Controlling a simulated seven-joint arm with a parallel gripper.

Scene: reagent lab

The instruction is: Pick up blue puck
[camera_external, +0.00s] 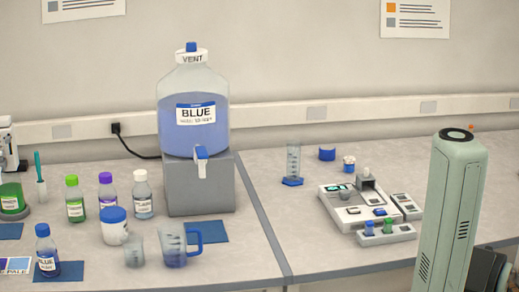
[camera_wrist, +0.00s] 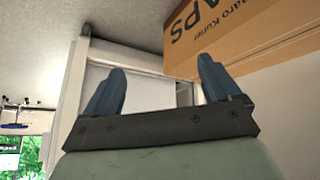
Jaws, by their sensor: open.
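A short dark blue cylinder (camera_external: 327,154) that looks like the blue puck stands on the right-hand bench, behind the grey instrument, in the external view. My gripper (camera_wrist: 162,70) shows in the wrist view with its two dark blue fingers wide apart and nothing between them. It faces a white frame and a cardboard box, far from the puck. The puck is not in the wrist view. In the external view only a pale green part of my arm shows at the right, and the gripper is out of frame.
A large BLUE carboy (camera_external: 193,110) stands left. A cardboard box (camera_wrist: 245,40) fills the wrist view's upper right.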

